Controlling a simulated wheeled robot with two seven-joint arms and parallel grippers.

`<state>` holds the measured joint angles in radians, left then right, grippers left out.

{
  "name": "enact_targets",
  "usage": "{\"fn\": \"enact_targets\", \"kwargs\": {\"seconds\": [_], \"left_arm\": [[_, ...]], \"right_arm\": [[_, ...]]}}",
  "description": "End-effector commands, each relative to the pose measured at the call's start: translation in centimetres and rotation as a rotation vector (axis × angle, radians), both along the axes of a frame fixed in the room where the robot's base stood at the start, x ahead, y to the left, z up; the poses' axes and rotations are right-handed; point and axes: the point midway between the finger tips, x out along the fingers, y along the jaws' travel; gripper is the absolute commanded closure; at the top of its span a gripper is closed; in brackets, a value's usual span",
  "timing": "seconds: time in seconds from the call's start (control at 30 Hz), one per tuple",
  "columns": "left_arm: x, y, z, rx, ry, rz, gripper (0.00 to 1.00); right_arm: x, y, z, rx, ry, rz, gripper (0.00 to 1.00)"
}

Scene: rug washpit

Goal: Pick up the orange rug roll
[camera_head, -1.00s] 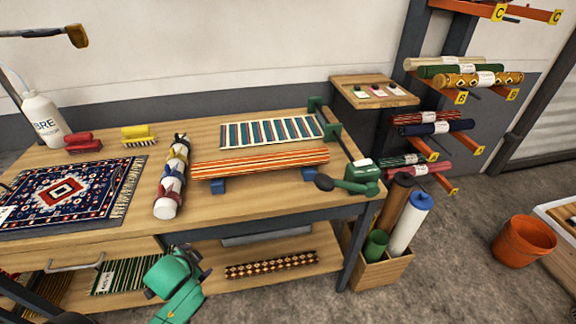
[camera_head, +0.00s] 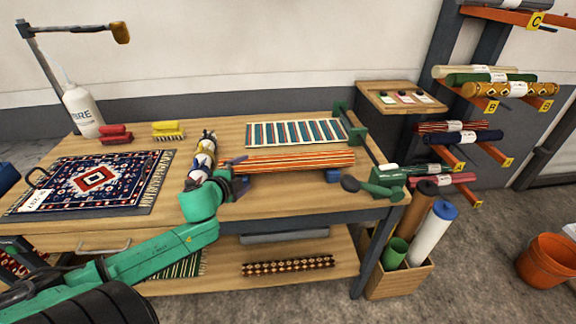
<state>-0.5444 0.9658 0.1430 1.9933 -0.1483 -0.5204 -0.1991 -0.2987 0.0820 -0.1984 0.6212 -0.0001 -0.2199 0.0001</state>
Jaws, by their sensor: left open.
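The orange striped rug roll (camera_head: 300,160) lies lengthwise on the workbench, raised on blue supports, in the head view. My left gripper (camera_head: 238,174) is at the roll's left end, with its open jaws close to that end. I cannot tell whether it touches the roll. The gripper partly hides the roll's left end and the support below. My right gripper is not in view.
A teal striped rug (camera_head: 296,132) lies behind the orange roll. A green tool (camera_head: 385,185) is at the bench's right end. A patterned rug (camera_head: 97,182) lies left.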

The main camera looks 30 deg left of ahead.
Motion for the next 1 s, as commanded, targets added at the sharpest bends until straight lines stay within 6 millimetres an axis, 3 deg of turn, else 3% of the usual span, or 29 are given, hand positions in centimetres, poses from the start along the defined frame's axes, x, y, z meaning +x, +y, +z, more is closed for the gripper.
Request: {"fn": "enact_targets", "kwargs": {"seconds": [0.6, 0.87, 0.9, 1.0], "left_arm": [[6.9, 1.3, -2.5, -0.004, -0.001, 0.004, 0.00], [7.3, 1.4, -2.8, -0.001, 0.001, 0.001, 0.00], [7.3, 1.3, -2.8, -0.001, 0.001, 0.001, 0.08], [7.2, 1.3, -2.8, -0.001, 0.002, 0.001, 0.46]], "right_arm": [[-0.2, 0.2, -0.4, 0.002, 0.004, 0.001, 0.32], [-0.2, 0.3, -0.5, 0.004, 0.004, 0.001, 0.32], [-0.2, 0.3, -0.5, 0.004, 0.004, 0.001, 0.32], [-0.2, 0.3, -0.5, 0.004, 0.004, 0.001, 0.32]]}}
